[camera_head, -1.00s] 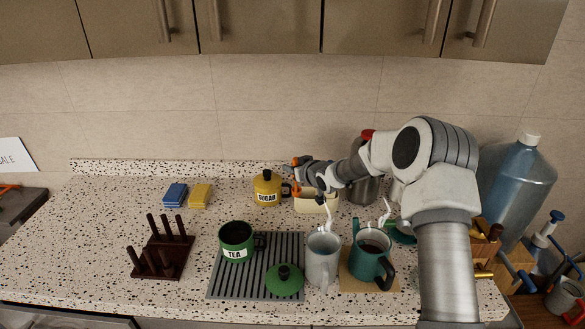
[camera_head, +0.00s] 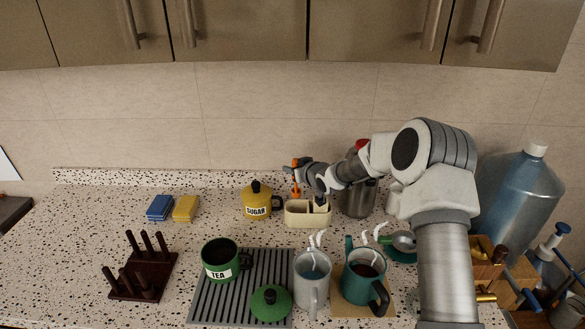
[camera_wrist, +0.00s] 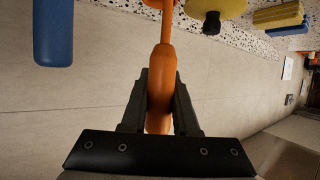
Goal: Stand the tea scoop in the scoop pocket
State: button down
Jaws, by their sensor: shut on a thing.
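My gripper (camera_head: 299,174) is shut on the orange handle of the tea scoop (camera_wrist: 161,75), which stands between the two dark jaws in the wrist view. In the head view the orange scoop (camera_head: 296,164) is roughly upright, above the left part of the cream divided holder (camera_head: 306,219). I cannot tell whether its lower end is inside a pocket or just above it. The scoop's bowl is not clearly seen. A dark shape by the holder's right part is partly hidden by my gripper.
The yellow sugar pot (camera_head: 256,203) stands close left of the holder, and a grey canister (camera_head: 359,200) close right. A blue rounded bar (camera_wrist: 53,32) shows in the wrist view. Sponges (camera_head: 184,208), a peg rack (camera_head: 142,268), the tea pot (camera_head: 220,262) and steaming mugs (camera_head: 312,285) stand around.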

aim_at(293, 189)
jog(key=shift+f+b, duration=1.5)
jog(key=shift+f, duration=2.2)
jog(key=shift+f+b, duration=1.2)
jog(key=shift+f, duration=0.15)
jog(key=c, duration=0.6)
grip_release()
jog(key=b+v, duration=0.1)
jog(key=v, duration=1.6)
jog(key=shift+s+d+r, duration=0.1)
jog(key=shift+s+r, duration=0.05)
